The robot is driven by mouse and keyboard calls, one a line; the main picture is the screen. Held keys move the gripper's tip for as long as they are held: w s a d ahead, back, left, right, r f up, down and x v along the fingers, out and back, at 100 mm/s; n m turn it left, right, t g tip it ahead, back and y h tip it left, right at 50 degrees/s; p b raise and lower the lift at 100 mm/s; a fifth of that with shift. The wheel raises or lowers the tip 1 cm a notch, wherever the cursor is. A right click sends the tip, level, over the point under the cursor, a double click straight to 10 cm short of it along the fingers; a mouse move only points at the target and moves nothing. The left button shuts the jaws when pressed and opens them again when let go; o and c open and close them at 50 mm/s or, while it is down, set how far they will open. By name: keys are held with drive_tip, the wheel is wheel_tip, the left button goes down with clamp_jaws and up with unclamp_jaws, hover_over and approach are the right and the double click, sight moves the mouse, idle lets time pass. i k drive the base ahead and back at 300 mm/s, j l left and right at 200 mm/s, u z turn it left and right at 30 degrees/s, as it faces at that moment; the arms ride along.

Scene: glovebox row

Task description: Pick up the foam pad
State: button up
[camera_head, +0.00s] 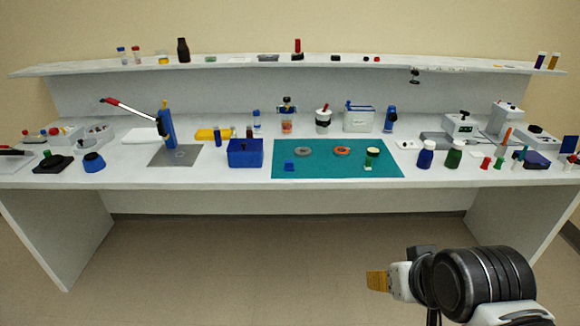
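I cannot surely tell which thing is the foam pad. A flat yellow piece (206,134) lies on the bench left of centre, behind the blue box, and is the most pad-like thing I see; small bottles stand at its right end. My gripper (378,281) is at the lower right, in front of the bench and well away from the yellow piece. A tan, block-like part shows at its end; whether this is its fingertips or something held is unclear. The finger opening is hidden from this side.
A blue box (245,153) stands before the yellow piece. A lever press (166,125) with a red handle is on its left. A teal mat (330,171) with small parts lies to the right. A shelf (225,63) runs above the bench (120,178). The floor in front is clear.

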sight(289, 166)
drive_tip(key=i+j, duration=1.55)
drive_tip(key=j, duration=0.15)
drive_tip(key=i+l+z, duration=0.05)
